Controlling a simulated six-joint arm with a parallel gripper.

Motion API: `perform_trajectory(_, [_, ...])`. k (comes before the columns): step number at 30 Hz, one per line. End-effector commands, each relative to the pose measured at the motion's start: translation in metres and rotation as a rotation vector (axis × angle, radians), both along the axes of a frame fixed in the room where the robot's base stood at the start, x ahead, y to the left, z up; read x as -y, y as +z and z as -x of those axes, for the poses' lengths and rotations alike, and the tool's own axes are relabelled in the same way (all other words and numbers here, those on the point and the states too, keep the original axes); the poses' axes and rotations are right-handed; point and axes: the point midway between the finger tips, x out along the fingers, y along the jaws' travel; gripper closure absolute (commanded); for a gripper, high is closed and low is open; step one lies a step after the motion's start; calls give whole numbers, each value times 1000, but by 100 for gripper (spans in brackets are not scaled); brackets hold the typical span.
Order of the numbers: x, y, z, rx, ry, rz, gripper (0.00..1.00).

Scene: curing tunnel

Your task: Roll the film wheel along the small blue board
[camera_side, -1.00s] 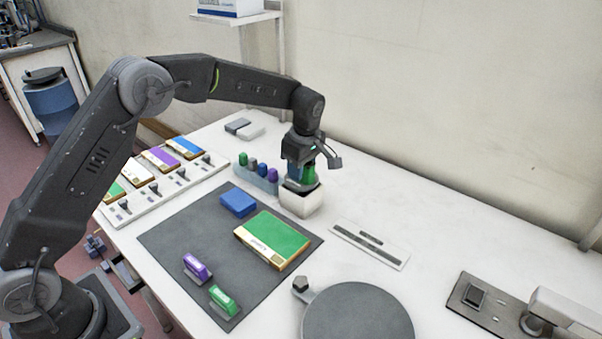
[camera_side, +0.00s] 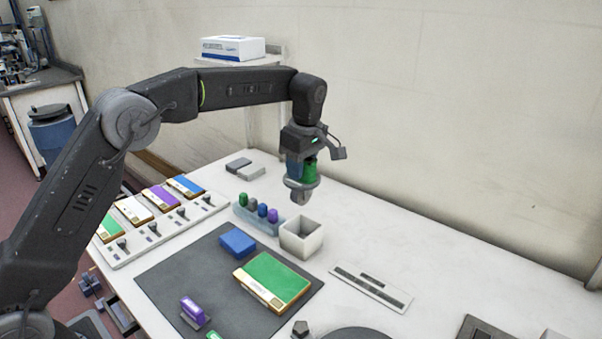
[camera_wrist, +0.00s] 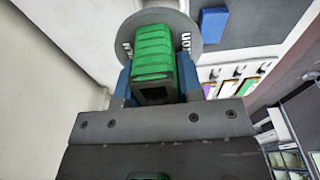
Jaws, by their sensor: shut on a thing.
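My gripper (camera_side: 301,170) is shut on the film wheel's green handle. It holds the tool upright above an open white holder (camera_side: 301,240), clear of its rim. The film wheel (camera_side: 300,194) has a grey round part below the handle; the green handle (camera_wrist: 154,52) and a grey disc beyond it fill the middle of the wrist view. The small blue board (camera_side: 238,242) lies flat on the dark mat, to the left of and below the gripper. It also shows in the wrist view (camera_wrist: 213,24), to the right of the tool.
A larger green board (camera_side: 273,279) lies on the dark mat (camera_side: 185,272) near purple and green handled tools. A tray of small coloured pieces (camera_side: 258,218) stands left of the holder. A rack (camera_side: 165,228) holds several coloured boards. A slotted plate (camera_side: 371,286) lies right.

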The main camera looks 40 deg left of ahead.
Motion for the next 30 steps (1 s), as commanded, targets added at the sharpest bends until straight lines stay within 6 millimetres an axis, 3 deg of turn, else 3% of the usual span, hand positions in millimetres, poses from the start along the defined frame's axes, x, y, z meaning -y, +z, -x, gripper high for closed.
perform_trajectory(21, [0,42,0,2,0,0,95])
perform_trajectory(30, [0,50,0,1,0,0,95])
